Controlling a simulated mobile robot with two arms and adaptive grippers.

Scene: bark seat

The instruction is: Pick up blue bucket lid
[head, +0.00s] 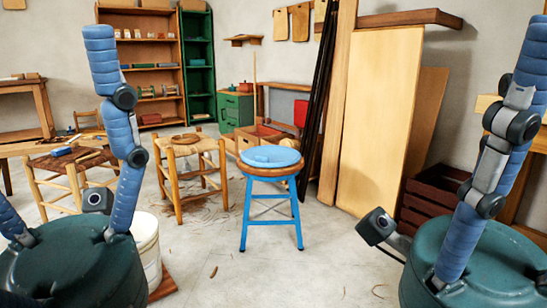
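A blue round lid (270,157) lies flat on top of a stool with blue legs (298,222) near the middle of the head view. The lid covers most of the stool's brown wooden seat (281,175). A raised part shows on the lid's top. Both of my arms are folded upward at the left and right sides, well apart from the stool. Neither gripper shows in this view, and nothing of mine touches the lid.
A white bucket (147,243) stands at lower left, partly hidden by my body. Wooden stools with woven seats (184,146) stand left of the blue stool. Tall boards (381,120) and dark crates (430,197) are at right. The floor (290,275) before the blue stool is mostly clear.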

